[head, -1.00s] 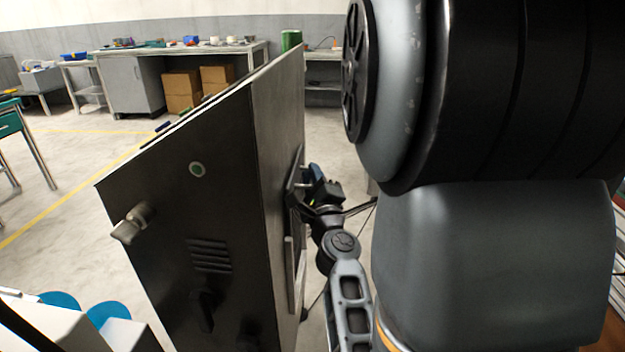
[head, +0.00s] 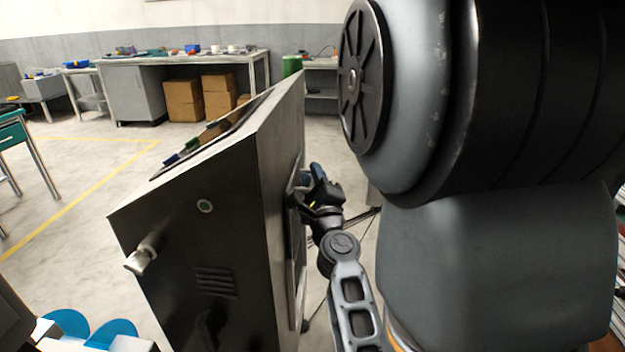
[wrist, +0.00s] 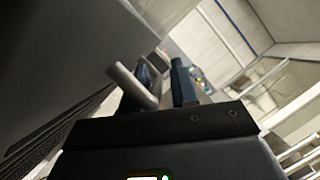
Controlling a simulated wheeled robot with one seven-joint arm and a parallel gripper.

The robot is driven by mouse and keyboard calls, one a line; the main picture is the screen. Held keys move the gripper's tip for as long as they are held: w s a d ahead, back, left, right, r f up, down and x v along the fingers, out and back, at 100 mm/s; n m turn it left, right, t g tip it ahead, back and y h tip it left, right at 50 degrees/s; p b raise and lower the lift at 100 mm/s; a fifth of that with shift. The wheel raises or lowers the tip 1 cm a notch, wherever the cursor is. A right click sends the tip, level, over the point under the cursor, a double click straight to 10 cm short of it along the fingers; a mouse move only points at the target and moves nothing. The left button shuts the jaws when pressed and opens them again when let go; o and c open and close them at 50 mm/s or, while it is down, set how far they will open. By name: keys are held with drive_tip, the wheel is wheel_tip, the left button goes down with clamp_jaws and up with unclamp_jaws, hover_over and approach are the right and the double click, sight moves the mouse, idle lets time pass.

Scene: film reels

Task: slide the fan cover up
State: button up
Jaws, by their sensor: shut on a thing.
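The fan cover (head: 293,212) is on the right side of the dark metal cabinet (head: 232,220). I see it almost edge-on in the head view, so its exact outline and height are hard to tell. A grey bar handle (wrist: 136,86) shows in the wrist view, standing out from the cabinet face. My gripper (head: 312,180) is at the cabinet's right side, at the cover's upper part. In the wrist view my gripper (wrist: 163,82) has its dark blue fingers shut on the handle. The left finger is partly hidden behind the handle.
The cabinet front has a green button (head: 205,206), a metal knob (head: 141,258) and vent slots (head: 215,281). Dark louvres (wrist: 62,122) run along the face in the wrist view. Workbenches and cardboard boxes (head: 184,100) stand far back. Open floor lies left of the cabinet.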

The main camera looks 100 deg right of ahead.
drive_tip(key=shift+w, duration=0.1)
drive_tip(key=shift+a, duration=0.15)
drive_tip(key=b+v, duration=0.5)
drive_tip(key=v, duration=0.2)
drive_tip(key=shift+a, duration=0.25)
drive_tip(key=shift+f, duration=0.1)
